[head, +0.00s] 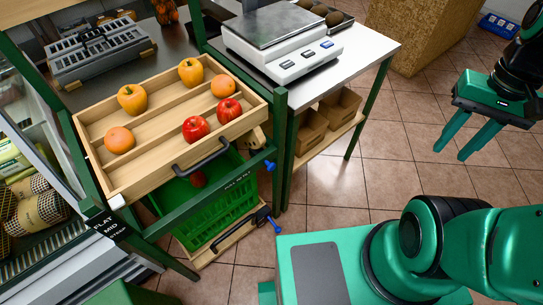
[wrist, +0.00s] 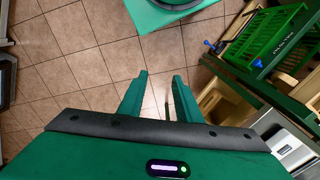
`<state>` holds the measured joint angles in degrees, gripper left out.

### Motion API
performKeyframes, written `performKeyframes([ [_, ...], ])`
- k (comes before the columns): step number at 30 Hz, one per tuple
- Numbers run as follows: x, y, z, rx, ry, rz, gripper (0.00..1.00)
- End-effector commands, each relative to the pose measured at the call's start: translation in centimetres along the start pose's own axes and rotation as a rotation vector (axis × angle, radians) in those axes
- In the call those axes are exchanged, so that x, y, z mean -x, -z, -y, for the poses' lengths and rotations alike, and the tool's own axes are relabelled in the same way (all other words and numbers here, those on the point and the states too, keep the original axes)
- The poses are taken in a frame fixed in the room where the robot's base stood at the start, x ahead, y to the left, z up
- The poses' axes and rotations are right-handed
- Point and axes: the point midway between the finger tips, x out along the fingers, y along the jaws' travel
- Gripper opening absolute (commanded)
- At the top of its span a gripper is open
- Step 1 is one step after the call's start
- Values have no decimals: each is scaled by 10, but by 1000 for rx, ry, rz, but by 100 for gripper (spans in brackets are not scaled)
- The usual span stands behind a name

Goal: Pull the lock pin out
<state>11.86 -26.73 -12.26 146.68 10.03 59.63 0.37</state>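A blue-headed pin (head: 269,165) sticks out at the right end of the green lettered rail (head: 215,199), below the wooden drawer's front right corner. A second blue knob (head: 275,228) shows lower, by a black handle near the floor. I cannot tell for certain which is the lock pin. The wrist view shows two small blue parts, one (wrist: 257,62) at the rail and one (wrist: 207,42) at its left. My gripper (head: 450,153) is at the right over the floor, far from both. Its fingers (wrist: 158,76) are apart with nothing between them.
The wooden drawer (head: 112,185) holds yellow peppers, red apples and oranges. A green crate (head: 226,200) sits under it. A table with a scale (head: 281,38) stands behind. The tiled floor (head: 385,170) between the rack and my gripper is clear.

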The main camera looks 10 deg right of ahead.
Motion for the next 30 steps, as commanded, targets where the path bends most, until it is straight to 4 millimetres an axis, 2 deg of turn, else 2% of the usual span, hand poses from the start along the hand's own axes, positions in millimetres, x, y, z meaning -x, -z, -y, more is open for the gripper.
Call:
performKeyframes([
  [4,0,0,0,0,0,0,31],
  [5,0,0,0,0,0,0,34],
  [6,0,0,0,1,0,0,43],
  [9,4,-6,-2,20,4,-12,44],
  [11,3,0,5,48,-2,-13,44],
  [14,-3,19,28,129,-18,-16,44],
  [17,-12,41,61,244,-33,-22,44],
  [22,-39,68,136,461,-49,-35,44],
  [26,-66,74,201,626,-50,-44,44],
  [30,-101,62,272,803,-41,-46,44],
])
